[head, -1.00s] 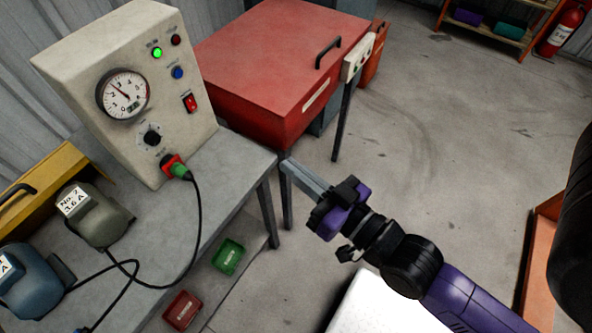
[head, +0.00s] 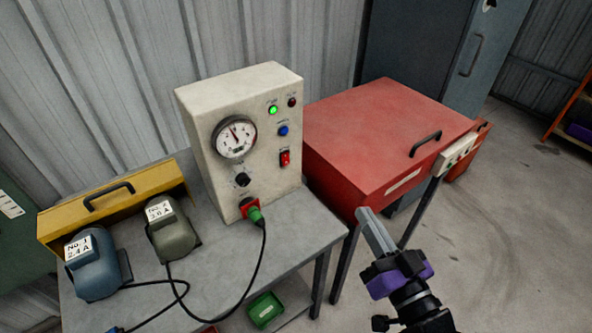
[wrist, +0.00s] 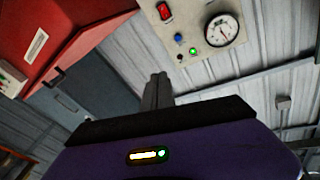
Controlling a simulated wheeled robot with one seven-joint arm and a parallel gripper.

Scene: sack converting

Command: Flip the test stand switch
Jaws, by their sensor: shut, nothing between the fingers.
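The switch also shows in the wrist view (wrist: 164,12). My gripper (head: 366,217) is shut and empty, in front of the red cabinet, to the right of and lower than the switch in the picture, apart from the panel.
The red cabinet (head: 385,140) with a black handle stands right of the bench. A green plug (head: 255,214) with a black cable sits in the panel. Two motors, blue (head: 95,268) and olive (head: 172,230), stand on the bench (head: 300,230). Open floor lies to the right.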

